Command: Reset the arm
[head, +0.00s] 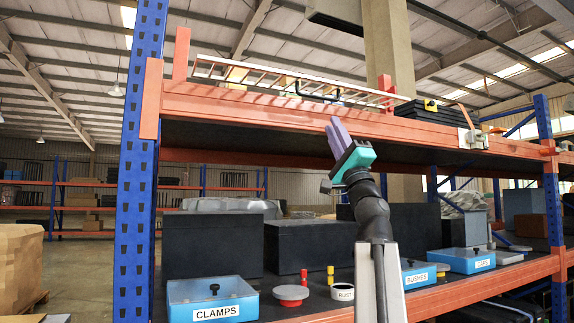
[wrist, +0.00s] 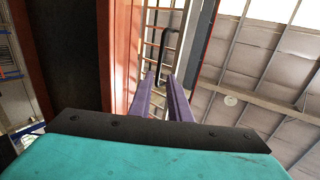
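My gripper (head: 335,135) is raised in front of the orange upper shelf beam, its purple fingers pointing up and slightly left. In the wrist view, the two fingers of my gripper (wrist: 164,88) stand apart with a narrow gap and nothing between them. My arm (head: 374,225) reaches up from the bottom of the head view, past the front of the lower shelf. A black bent handle (head: 316,97) is on the upper shelf behind the beam. In the wrist view the handle (wrist: 158,50) appears beyond the fingertips.
A ladder-like rack (head: 240,75) lies on the upper shelf, with a black case (head: 425,110) to its right. A blue upright (head: 138,190) stands left.

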